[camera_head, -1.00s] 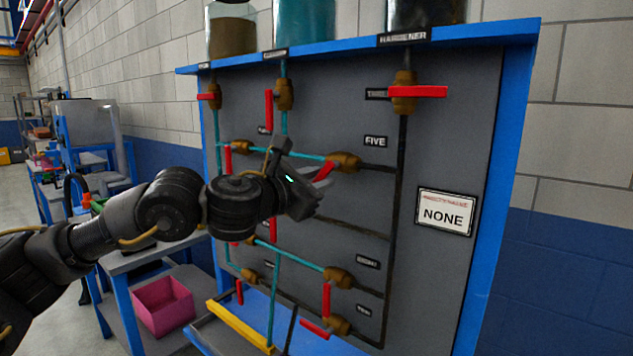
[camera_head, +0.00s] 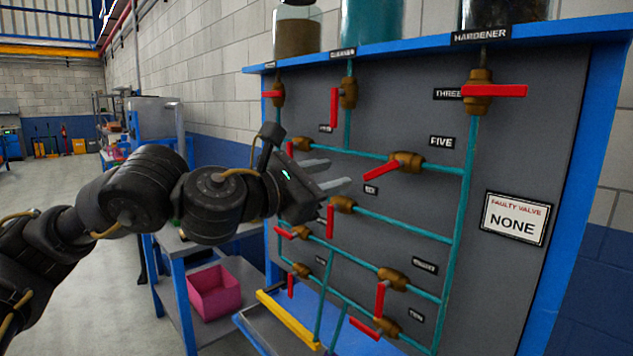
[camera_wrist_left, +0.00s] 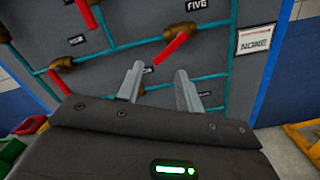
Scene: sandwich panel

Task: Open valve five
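Valve five is a brass valve body (camera_head: 405,162) with a red handle (camera_head: 376,173), on a teal pipe beside the FIVE label (camera_head: 441,142). Its handle slants down to the left, close to the line of the pipe. In the left wrist view the red handle (camera_wrist_left: 175,46) slants beyond the fingertips, below the FIVE label (camera_wrist_left: 197,5). My left gripper (camera_head: 339,174) is open and empty, just left of the handle and apart from it. Its two fingers (camera_wrist_left: 158,78) show spread in the wrist view. My right gripper is not in view.
Valve three's red handle (camera_head: 495,91) is horizontal at the upper right. Several other red-handled valves sit around and below my gripper, including one close below it (camera_head: 331,221). A sign (camera_head: 515,220) reads FAULTY VALVE NONE. A pink bin (camera_head: 214,293) sits at lower left.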

